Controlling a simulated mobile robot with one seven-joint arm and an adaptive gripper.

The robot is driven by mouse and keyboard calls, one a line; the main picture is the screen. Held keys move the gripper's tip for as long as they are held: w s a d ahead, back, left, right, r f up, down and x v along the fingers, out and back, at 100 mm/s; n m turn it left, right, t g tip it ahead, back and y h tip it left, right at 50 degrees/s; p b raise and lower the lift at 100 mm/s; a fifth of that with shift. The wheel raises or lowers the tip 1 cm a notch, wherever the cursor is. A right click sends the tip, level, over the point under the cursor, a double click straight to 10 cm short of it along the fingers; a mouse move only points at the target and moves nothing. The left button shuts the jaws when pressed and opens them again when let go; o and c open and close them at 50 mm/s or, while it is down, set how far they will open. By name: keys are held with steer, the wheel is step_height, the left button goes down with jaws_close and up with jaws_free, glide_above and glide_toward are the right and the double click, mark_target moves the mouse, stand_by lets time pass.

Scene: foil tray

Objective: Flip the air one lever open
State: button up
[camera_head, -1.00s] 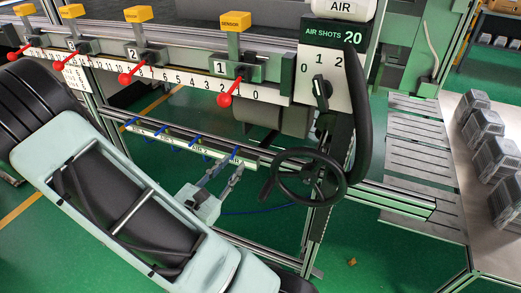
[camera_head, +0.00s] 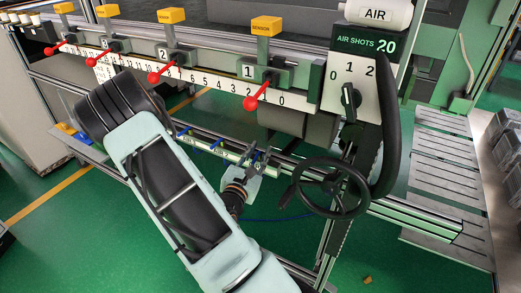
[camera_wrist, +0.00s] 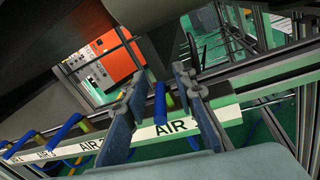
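A white rail with AIR labels carries a row of blue levers. In the wrist view, the rightmost visible blue lever (camera_wrist: 160,104) stands between the two fingers of my gripper (camera_wrist: 158,92), above an AIR label (camera_wrist: 172,127) whose number is hidden by a finger. My gripper is open, with a finger on each side of this lever; I cannot tell whether either touches it. In the head view my gripper (camera_head: 258,158) is at the right end of the labelled rail (camera_head: 203,145) and hides the lever there. Another blue lever (camera_head: 215,144) shows to its left.
A black handwheel (camera_head: 331,188) is close to the right of my gripper. Red-knobbed levers (camera_head: 250,103) and a numbered scale are above the rail. A dial panel (camera_head: 350,75) stands at the upper right. Green floor is open below.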

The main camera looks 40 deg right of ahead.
steer(key=shift+w+d, duration=0.3)
steer(key=shift+d, duration=0.25)
jaws_close()
